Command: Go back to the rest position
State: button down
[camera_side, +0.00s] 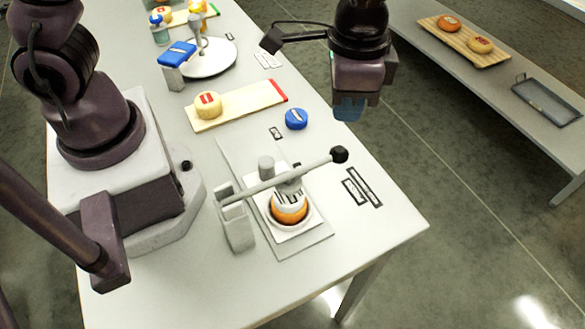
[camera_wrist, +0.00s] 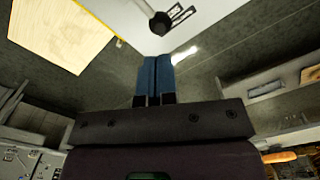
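My gripper (camera_side: 348,110) hangs above the right edge of the white table (camera_side: 330,262), right of a small blue round piece (camera_side: 297,119) and apart from it. In the wrist view the two blue fingers (camera_wrist: 155,75) are together with nothing between them. An orange cheese wheel (camera_side: 289,214) sits in the press (camera_side: 266,168), under its stamp. The press lever ends in a black knob (camera_side: 340,154), which also shows in the wrist view (camera_wrist: 160,22). A yellow cheese wheel with a red mark (camera_side: 208,105) lies on a pale board (camera_side: 245,104).
A blue-topped block (camera_side: 177,54) and a round white plate stand (camera_side: 218,60) are farther back. A side bench at right holds a wooden board (camera_side: 462,42) with two cheese wheels and a grey tray (camera_side: 546,98). Open floor (camera_side: 470,190) lies between the tables.

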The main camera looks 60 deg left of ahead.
jog(key=s+a+r+n+t, duration=0.5)
jog(key=s+a+r+n, duration=0.1)
jog(key=s+a+r, duration=0.6)
jog(key=a+r, duration=0.2)
jog(key=a, duration=0.2)
jog(key=shift+s+r+t, duration=0.2)
jog(key=shift+r+t, duration=0.1)
